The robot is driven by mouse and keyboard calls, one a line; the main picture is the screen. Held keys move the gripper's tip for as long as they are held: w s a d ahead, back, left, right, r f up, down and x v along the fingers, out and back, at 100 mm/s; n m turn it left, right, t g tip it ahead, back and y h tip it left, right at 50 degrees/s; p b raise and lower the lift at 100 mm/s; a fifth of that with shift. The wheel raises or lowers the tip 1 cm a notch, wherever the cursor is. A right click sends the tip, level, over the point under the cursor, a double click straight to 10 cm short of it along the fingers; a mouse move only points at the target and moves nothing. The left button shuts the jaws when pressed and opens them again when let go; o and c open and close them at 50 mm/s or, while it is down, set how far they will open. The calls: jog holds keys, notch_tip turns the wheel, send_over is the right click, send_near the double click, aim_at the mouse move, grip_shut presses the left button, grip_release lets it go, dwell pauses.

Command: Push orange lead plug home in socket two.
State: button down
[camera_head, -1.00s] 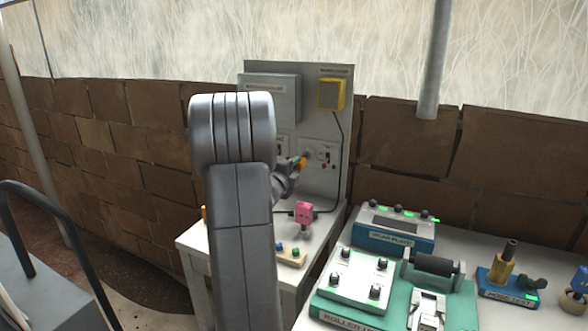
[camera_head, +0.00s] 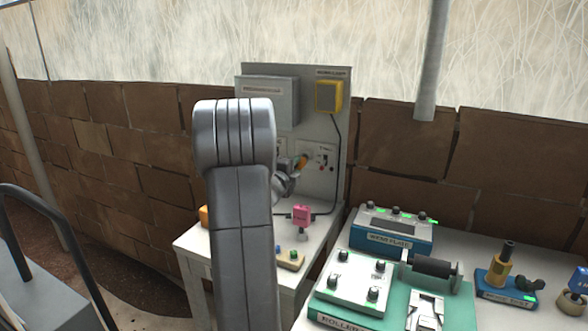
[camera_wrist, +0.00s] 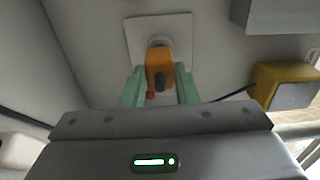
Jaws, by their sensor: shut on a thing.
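The orange plug (camera_wrist: 157,66) is between the two greenish fingers of my gripper (camera_wrist: 160,88) in the wrist view. My gripper is shut on it. The plug's front meets the round grey socket (camera_wrist: 159,40) on a white wall plate; how deep it sits I cannot tell. In the head view the orange plug (camera_head: 301,163) shows small at the back panel, beside a switch plate (camera_head: 323,157), with my gripper (camera_head: 292,174) behind my arm. Another socket plate is mostly hidden by my arm, so I cannot read the socket numbers.
A yellow box (camera_head: 329,96) with a black cable and a grey box (camera_head: 268,87) are on the panel (camera_head: 340,130). A pink plug (camera_head: 301,216) stands on the white bench below, near a small block with coloured knobs (camera_head: 290,258). Equipment fills the right table.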

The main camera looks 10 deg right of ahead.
aim_at(296, 166)
jog(key=shift+w+d, duration=0.4)
jog(key=shift+w, duration=0.15)
jog(key=c, duration=1.1)
grip_release()
jog(key=shift+o, duration=0.2)
jog(key=shift+s+a, duration=0.1)
jog(key=shift+b+v, duration=0.85)
jog(key=shift+v, duration=1.65)
jog(key=shift+s+a, duration=0.1)
